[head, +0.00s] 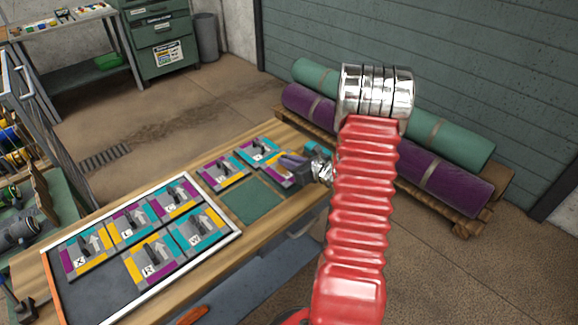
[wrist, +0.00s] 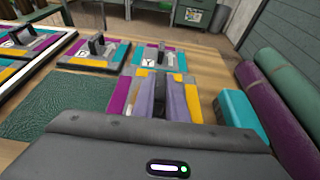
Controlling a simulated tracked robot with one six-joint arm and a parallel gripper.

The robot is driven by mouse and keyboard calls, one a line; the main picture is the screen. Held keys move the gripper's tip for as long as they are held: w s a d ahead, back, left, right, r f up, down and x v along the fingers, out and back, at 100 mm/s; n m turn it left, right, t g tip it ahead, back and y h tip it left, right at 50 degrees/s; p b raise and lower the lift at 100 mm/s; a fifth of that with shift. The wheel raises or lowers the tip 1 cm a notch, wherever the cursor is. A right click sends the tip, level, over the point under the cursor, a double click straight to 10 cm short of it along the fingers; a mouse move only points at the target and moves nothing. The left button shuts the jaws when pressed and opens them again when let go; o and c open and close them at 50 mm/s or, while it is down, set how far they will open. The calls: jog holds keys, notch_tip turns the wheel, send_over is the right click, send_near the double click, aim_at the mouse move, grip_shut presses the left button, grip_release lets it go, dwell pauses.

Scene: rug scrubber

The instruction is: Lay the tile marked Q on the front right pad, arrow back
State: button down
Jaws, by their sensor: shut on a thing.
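My gripper (head: 291,160) is shut on a tile (head: 280,177) by its grey upright handle (wrist: 160,105). In the wrist view the held tile (wrist: 124,99) shows a purple left edge and an orange right edge. Its letter and arrow are hidden by the fingers. It is at the front right place, right of the bare green front left pad (head: 252,202), which also shows in the wrist view (wrist: 50,108). The pad under it is hidden, and I cannot tell whether it touches. Two tiles lie behind, at back left (head: 222,172) and back right (head: 258,153).
A white-rimmed tray (head: 240,232) at left holds several tiles, including X, R and W. A teal block (wrist: 240,110) stands close to the right of the held tile. Rolled rugs (head: 445,180) lie on a pallet beyond the table's right side.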

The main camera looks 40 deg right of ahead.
jog(key=shift+f, duration=1.35)
jog(key=c, duration=1.8)
grip_release()
jog(key=shift+f, duration=0.1)
jog(key=shift+o, duration=0.2)
jog(key=v, duration=1.2)
